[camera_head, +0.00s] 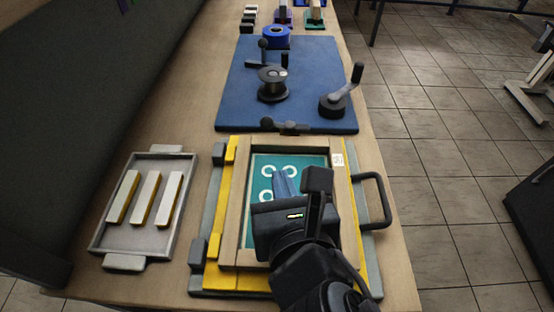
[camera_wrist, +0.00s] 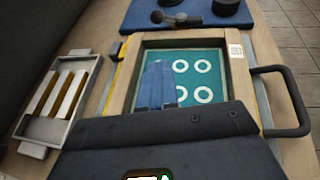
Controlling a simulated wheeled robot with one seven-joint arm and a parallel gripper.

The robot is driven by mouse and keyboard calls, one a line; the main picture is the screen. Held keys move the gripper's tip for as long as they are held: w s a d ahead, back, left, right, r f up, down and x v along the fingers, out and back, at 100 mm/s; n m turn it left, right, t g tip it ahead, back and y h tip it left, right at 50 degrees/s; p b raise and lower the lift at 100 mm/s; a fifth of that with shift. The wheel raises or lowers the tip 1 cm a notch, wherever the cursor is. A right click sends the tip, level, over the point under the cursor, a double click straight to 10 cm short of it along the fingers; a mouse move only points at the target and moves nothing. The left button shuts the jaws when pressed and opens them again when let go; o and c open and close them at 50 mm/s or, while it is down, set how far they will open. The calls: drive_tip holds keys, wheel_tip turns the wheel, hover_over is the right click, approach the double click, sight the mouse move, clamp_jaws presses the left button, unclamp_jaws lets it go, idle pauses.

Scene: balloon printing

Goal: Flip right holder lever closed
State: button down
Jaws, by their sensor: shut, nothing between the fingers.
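The blue board (camera_head: 240,105) lies on the table beyond the wooden frame. At its right side a lever (camera_head: 340,97) with a dark round base has a grey arm slanting up to an upright black handle. A black spool-like post (camera_head: 272,85) stands mid-board. A flat lever (camera_head: 268,64) with a dark knob lies behind it, and another dark knobbed lever (camera_head: 285,126) lies on the near edge, also seen in the wrist view (camera_wrist: 177,18). My gripper (camera_head: 284,180) has its blue fingers together, with nothing between them, over the teal screen (camera_wrist: 206,66), short of the board.
The wooden screen frame (camera_head: 343,200) sits on a yellow and grey base, with a black handle loop (camera_head: 382,200) at right. A grey tray (camera_head: 103,228) with three pale blocks stands at left. A blue roll (camera_head: 277,36) stands beyond the board. The table's right edge is close.

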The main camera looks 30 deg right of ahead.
approach(285, 124)
drive_tip(key=w+a+f, duration=0.2)
drive_tip(key=a, duration=0.1)
drive_tip(key=shift+f, duration=0.4)
drive_tip(key=w, duration=0.1)
drive_tip(key=w+d, duration=0.1)
drive_tip(key=w, duration=0.1)
drive_tip(key=shift+w+d+r+p, duration=0.1)
drive_tip(key=shift+d+r+p, duration=0.05)
drive_tip(key=shift+d+p, duration=0.15)
drive_tip(key=shift+w+d, duration=0.2)
drive_tip(key=shift+w, duration=0.35)
drive_tip(key=shift+w+a+r+p, duration=0.1)
drive_tip(key=shift+r+p, duration=0.05)
drive_tip(key=shift+p, duration=0.25)
